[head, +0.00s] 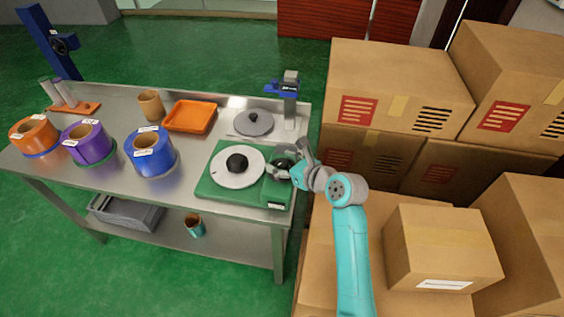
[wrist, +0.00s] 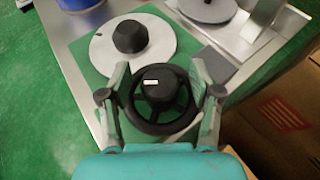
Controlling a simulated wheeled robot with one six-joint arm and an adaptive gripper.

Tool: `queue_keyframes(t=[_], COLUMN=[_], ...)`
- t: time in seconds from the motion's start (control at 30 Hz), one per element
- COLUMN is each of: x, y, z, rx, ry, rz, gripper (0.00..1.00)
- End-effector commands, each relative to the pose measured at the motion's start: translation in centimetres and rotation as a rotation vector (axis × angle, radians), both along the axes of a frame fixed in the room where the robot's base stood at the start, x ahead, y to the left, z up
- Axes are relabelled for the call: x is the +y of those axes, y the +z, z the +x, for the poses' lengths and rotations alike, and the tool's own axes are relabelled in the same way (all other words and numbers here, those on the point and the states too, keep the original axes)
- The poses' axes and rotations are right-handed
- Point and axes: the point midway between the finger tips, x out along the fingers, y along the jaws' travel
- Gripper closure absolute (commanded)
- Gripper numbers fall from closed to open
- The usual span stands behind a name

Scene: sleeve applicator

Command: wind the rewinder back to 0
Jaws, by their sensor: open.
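The rewinder is a green base (head: 215,190) at the right front of the steel table, with a white disc (head: 225,175) that has a black hub (head: 237,162). A black handwheel with spokes (wrist: 160,122) sits beside the disc, with a small white mark on its hub. The disc also shows in the wrist view (wrist: 103,52). My gripper (wrist: 158,78) is open, with one finger on each side of the handwheel. I cannot tell whether the fingers touch the rim. In the head view my gripper (head: 290,165) partly covers the wheel. No readable number shows.
A grey disc with a black knob (head: 253,123) and a blue-topped post (head: 288,95) stand behind the rewinder. An orange tray (head: 190,117), a brown cup (head: 151,105) and blue, purple and orange rolls stand left. Cardboard boxes (head: 395,90) crowd the right side.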

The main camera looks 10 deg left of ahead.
Motion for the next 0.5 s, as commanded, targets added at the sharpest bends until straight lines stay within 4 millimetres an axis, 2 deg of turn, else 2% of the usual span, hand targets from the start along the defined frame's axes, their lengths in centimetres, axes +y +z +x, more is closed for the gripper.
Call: queue_keyframes(t=[0.03, 0.27, 0.5], x=[-0.01, -0.01, -0.03], y=[0.00, 0.00, 0.00], z=[-0.01, -0.02, 0.00], rx=[0.000, 0.000, 0.001], ry=[0.000, 0.000, 0.009], rz=[0.000, 0.000, 0.000], gripper=[0.39, 0.96, 0.97])
